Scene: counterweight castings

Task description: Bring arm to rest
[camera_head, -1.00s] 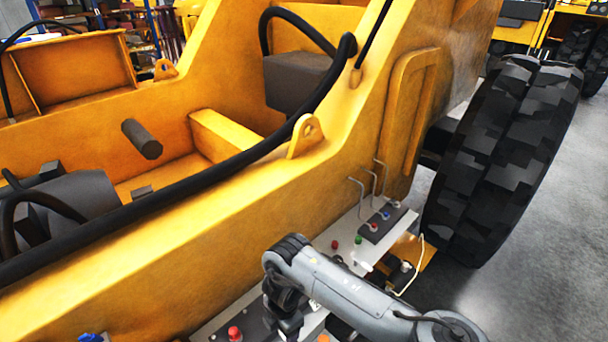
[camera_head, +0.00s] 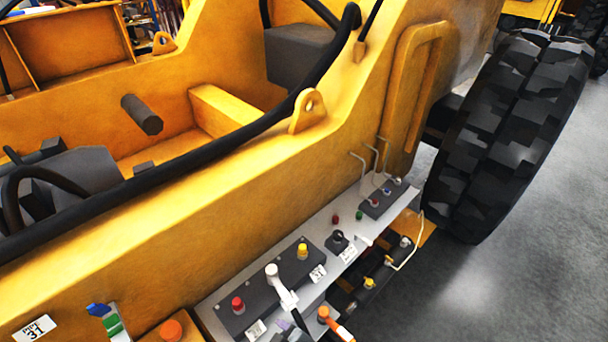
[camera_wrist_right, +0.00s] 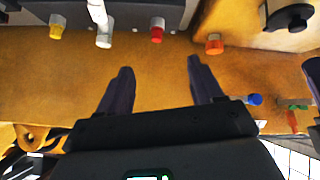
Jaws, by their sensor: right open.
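My right gripper (camera_wrist_right: 160,65) shows in the right wrist view with its two dark fingers spread apart. Nothing is between the fingers. They point toward the yellow side (camera_wrist_right: 60,85) of the machine, below a row of coloured knobs. The distance to the surface is hard to tell. In the head view the right arm is no longer clearly visible. My left gripper is in neither view.
The yellow machine (camera_head: 200,240) fills much of the head view. Its side carries a grey control panel (camera_head: 318,262) with a white-handled lever (camera_head: 280,285), a red knob (camera_head: 237,305) and a yellow knob (camera_head: 302,251). A large black tyre (camera_head: 510,135) stands right, beside open grey floor (camera_head: 500,290).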

